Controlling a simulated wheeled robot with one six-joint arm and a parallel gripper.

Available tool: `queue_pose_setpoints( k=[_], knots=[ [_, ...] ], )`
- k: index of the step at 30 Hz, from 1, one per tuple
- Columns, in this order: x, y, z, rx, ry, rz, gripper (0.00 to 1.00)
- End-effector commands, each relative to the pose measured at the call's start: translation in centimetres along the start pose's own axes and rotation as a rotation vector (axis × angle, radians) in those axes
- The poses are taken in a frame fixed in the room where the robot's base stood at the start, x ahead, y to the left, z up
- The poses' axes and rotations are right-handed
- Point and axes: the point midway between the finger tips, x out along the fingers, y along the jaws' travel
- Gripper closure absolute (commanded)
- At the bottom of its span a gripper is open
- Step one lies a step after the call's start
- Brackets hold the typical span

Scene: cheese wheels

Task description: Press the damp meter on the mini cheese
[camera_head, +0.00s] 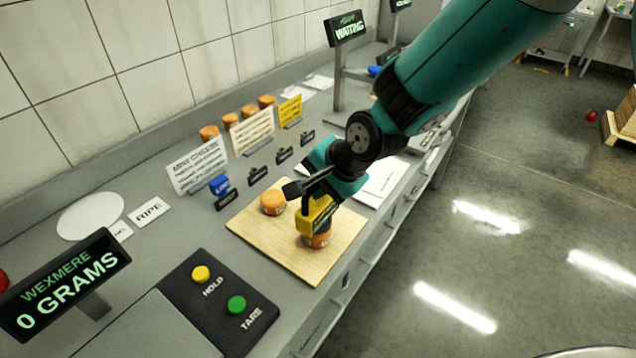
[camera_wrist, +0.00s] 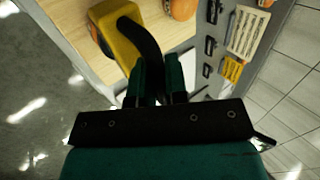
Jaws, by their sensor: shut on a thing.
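My gripper (camera_head: 318,190) is shut on a yellow damp meter (camera_head: 313,212) above the wooden board. The meter is over an orange mini cheese (camera_head: 318,240) near the board's right edge and looks to touch its top; I cannot tell how firmly. A second orange mini cheese (camera_head: 273,202) stands on the board to the left. In the wrist view the green fingers (camera_wrist: 158,82) close around the meter's black curved handle (camera_wrist: 146,42), with the yellow body (camera_wrist: 118,42) beyond. The meter's underside is hidden.
The wooden board (camera_head: 262,240) lies on the grey counter. Signs (camera_head: 198,165) and several more cheeses stand along the back. The scale display (camera_head: 66,283) reads 0 GRAMS; the rear display (camera_head: 345,28) reads WAITING. HOLD and TARE buttons (camera_head: 236,305) sit in front.

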Motion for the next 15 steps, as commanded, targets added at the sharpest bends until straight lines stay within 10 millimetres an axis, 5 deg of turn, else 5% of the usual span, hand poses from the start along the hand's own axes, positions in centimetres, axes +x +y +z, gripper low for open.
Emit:
queue_pose_setpoints(
  k=[15],
  knots=[
    [0.55, 0.33, -0.01, 0.0, 0.0, -0.001, 1.0]
  ],
)
